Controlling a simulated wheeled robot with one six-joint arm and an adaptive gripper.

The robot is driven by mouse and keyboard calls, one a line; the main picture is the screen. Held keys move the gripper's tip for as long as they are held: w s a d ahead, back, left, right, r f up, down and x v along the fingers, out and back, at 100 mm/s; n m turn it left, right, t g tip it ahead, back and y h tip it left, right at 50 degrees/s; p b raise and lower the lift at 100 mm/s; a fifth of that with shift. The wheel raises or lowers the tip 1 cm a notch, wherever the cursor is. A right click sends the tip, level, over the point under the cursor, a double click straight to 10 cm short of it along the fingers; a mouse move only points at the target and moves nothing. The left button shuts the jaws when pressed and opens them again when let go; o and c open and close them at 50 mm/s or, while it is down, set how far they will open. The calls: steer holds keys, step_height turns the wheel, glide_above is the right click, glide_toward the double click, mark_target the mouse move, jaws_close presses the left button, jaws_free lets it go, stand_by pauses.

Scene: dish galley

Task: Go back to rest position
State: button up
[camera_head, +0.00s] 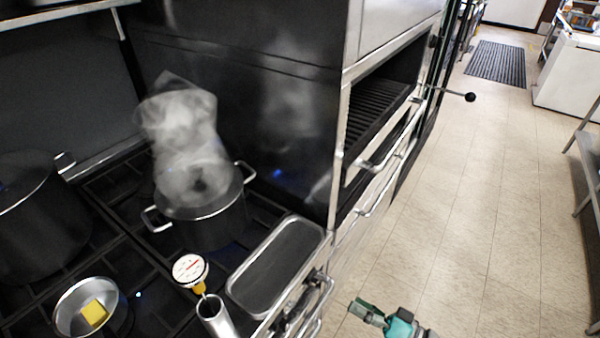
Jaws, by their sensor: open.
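My gripper (362,311) shows at the bottom of the head view, just right of the stove's front edge and over the tiled floor. It is small in the picture, with a teal part (401,324) of my arm behind it. It is open, and nothing shows between its fingers. It is apart from the stove and from everything on it. The rest of my arm is cut off by the bottom edge.
A steaming pot (210,222) and a larger dark pot (38,225) stand on the stove. A small pan (70,313) holds a yellow piece. A round dial (190,269), a metal cylinder (217,318) and a tray (312,236) are near the front. The floor (480,230) is clear.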

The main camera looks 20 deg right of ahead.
steer(key=shift+f, duration=0.1)
steer(key=s+a+f+m+g+h, duration=0.25)
steer(key=s+a+f+h, duration=0.35)
steer(key=f, duration=0.3)
steer(key=s+a+f+h, duration=0.1)
steer(key=s+h, duration=0.2)
steer(key=s, duration=0.5)
steer(key=s+d+r+n+h, duration=0.1)
steer(key=s+r+n+h, duration=0.1)
steer(key=s+r, duration=0.4)
steer(key=shift+s+d+r+h, duration=0.2)
steer(key=shift+s+h, duration=0.1)
steer(key=shift+s, duration=0.65)
steer(key=s+r+n+t, duration=0.1)
steer(key=r, duration=0.2)
steer(key=s+r+n+t, duration=0.1)
steer(key=r+n, duration=0.1)
steer(key=r, duration=0.2)
steer(key=s+a+r+n+t+y, duration=0.1)
steer(key=s+r, duration=0.1)
steer(key=r, duration=0.1)
steer(key=shift+a+r, duration=0.1)
steer(key=shift+r, duration=0.25)
steer(key=shift+c, duration=0.3)
